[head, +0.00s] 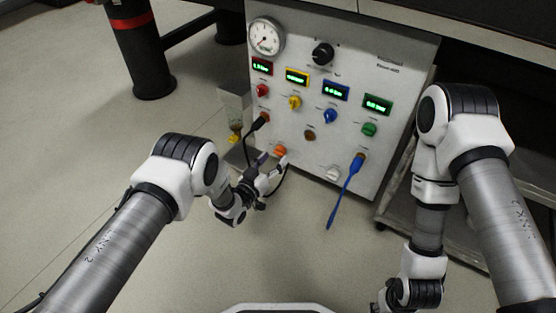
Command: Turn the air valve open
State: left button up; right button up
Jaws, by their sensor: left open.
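The grey panel (285,105) stands upright ahead of me with several coloured knobs. A red knob (262,90), a yellow knob (295,102), a blue knob (330,116) and a green knob (369,130) sit below lit displays. A large black knob (323,54) is higher up. I cannot tell from any label which one is the air valve. My left gripper (272,167) is open and appears empty, in front of the panel's lower left, just below an orange fitting (280,151). Whether it touches the panel is unclear. My right gripper's fingers are out of the picture.
A round gauge (265,38) sits at the panel's top left. A cart (466,238) stands at the right. The floor (80,150) at left is clear.

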aim_at(280, 152)
pick_arm(q)
jog(key=shift+b+x, duration=0.3)
jog(key=shift+x, duration=0.55)
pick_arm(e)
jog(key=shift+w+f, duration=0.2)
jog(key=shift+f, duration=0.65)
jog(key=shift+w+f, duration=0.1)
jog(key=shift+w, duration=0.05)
pick_arm(q)
jog(key=shift+w+d, duration=0.2)
jog(key=shift+w, duration=0.1)
jog(key=c, duration=1.2)
jog(key=shift+o, duration=0.2)
